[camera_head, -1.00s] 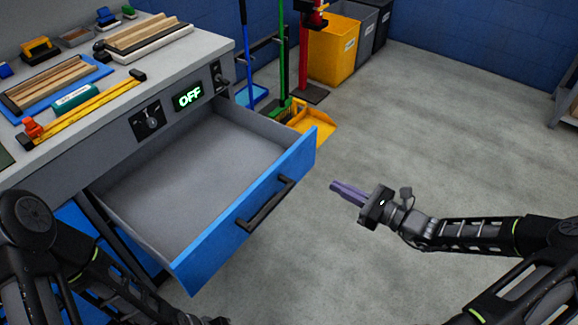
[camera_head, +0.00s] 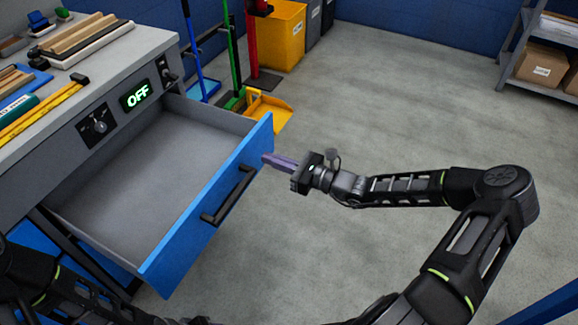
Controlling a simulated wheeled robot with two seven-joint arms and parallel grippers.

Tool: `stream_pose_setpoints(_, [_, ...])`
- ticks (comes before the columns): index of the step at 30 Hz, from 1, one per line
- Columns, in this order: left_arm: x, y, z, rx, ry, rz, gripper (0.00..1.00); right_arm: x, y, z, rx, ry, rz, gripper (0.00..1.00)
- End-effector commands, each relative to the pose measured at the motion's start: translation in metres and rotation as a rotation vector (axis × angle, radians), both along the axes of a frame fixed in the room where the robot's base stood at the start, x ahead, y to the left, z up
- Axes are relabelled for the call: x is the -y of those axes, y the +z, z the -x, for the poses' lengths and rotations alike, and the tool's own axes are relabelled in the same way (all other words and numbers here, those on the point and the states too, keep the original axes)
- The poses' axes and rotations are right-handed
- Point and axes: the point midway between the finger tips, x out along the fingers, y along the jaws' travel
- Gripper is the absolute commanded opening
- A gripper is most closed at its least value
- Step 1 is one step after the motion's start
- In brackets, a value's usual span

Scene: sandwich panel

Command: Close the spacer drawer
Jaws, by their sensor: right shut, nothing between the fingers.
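The spacer drawer (camera_head: 150,180) is pulled far out from the grey workbench and looks empty inside. Its blue front (camera_head: 200,240) carries a dark bar handle (camera_head: 229,195). My right gripper (camera_head: 268,158) is shut and empty, its purple fingers pointing left at the drawer front's outer face near its far end, beyond the handle. The fingertips are at or very near the blue front; I cannot tell whether they touch. Part of my left arm shows at the lower left, but its gripper cannot be made out.
The workbench top (camera_head: 110,50) holds wood strips, a yellow level (camera_head: 45,110) and small tools. An OFF display (camera_head: 137,95) and a knob (camera_head: 99,125) sit on its front. Brooms, a yellow dustpan (camera_head: 268,108) and bins (camera_head: 275,35) stand behind. A shelf with boxes (camera_head: 541,65) is at right. Floor beyond is clear.

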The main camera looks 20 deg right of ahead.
Motion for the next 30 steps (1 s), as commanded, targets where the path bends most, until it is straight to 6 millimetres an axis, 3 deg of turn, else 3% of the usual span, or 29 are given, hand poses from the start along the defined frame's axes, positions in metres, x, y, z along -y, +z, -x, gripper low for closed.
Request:
stream_pose_setpoints(3, [0.000, -0.004, 0.000, 0.000, 0.000, 0.000, 0.58, -0.016, -0.001, -0.018, 0.000, 0.002, -0.003, 0.00])
stream_pose_setpoints(10, [0.000, -0.007, 0.000, 0.000, 0.000, 0.000, 0.58, -0.032, -0.001, -0.038, 0.000, 0.000, 0.000, 0.00])
stream_pose_setpoints(30, [0.000, -0.003, 0.000, 0.000, 0.000, 0.000, 0.58, -0.037, 0.001, -0.044, -0.001, 0.000, -0.001, 0.00])
